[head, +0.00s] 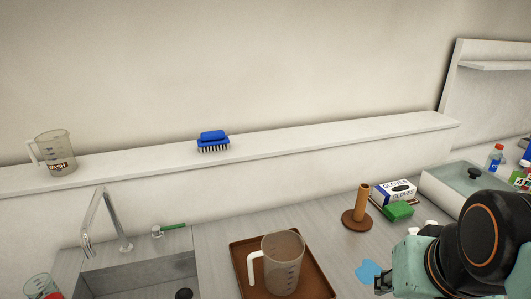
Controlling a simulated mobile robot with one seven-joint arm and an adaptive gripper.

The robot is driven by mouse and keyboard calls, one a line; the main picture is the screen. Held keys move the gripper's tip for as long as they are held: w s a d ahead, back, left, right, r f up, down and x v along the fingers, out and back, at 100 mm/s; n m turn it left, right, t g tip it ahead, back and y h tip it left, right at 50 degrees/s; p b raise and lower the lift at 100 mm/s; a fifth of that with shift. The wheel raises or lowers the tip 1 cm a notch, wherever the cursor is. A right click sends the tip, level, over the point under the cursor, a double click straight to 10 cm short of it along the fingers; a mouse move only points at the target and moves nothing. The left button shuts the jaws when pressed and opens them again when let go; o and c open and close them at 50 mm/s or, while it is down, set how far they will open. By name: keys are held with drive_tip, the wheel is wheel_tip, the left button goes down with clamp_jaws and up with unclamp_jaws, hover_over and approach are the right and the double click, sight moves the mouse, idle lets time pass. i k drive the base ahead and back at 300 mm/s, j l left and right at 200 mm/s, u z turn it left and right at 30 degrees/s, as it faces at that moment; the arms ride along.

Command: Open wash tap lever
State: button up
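The wash tap's silver spout (101,218) rises behind the left end of the sink (140,274) and bends down over it. The lever points right, roughly along the back edge. My arm enters at the lower right, well away from the lever. A small dark part at its left side, seemingly my gripper (381,284), shows at the bottom; its fingers cannot be made out.
A clear jug (284,262) stands on a brown tray (239,259) right of the sink. A wooden stand (357,212), glove box (394,191) and green sponge (398,211) are farther right. A WASH jug (56,152) and blue brush (213,141) sit on the ledge.

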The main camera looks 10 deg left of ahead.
sight(157, 230)
drive_tip(key=u, duration=0.4)
drive_tip(key=j+u, duration=0.15)
drive_tip(key=u, duration=0.6)
drive_tip(key=j+u, duration=0.1)
drive_tip(key=u, duration=0.3)
drive_tip(key=i+j+u, duration=0.3)
drive_tip(key=j, duration=0.35)
drive_tip(key=z, duration=0.1)
drive_tip(key=i+u, duration=0.1)
